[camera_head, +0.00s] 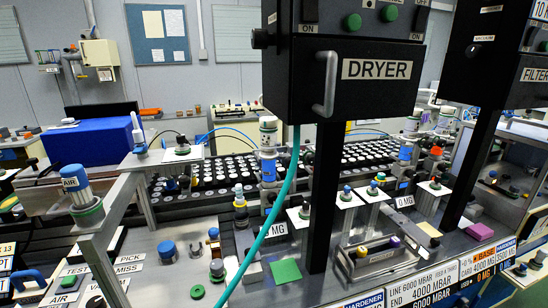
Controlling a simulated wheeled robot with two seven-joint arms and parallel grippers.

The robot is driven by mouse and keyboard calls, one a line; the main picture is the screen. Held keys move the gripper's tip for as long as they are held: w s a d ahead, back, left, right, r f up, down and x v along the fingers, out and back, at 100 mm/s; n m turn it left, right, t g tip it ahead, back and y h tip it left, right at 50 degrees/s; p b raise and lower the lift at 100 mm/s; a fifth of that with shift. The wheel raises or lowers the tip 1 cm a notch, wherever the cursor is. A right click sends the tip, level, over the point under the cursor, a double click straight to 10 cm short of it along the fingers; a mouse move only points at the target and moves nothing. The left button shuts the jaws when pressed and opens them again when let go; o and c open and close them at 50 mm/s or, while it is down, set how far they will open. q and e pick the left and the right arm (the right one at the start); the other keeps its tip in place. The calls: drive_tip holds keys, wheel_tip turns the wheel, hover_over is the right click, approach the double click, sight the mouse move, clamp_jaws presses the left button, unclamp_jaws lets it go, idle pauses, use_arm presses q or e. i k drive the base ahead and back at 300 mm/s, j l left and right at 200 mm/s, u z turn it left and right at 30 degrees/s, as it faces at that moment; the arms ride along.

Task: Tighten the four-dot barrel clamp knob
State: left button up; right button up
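A larger blue knob (166,248) sits on the bench at the lower left. Neither of my grippers is in view.
The black DRYER box (345,80) on its dark post blocks the middle. A teal hose (268,225) hangs down in front. A blue-topped AIR cylinder (80,190) stands at the left. Trays of white-capped pieces (225,170) lie behind. A green pad (286,271) lies in front.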

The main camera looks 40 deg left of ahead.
sight(287, 160)
drive_tip(key=u, duration=1.3)
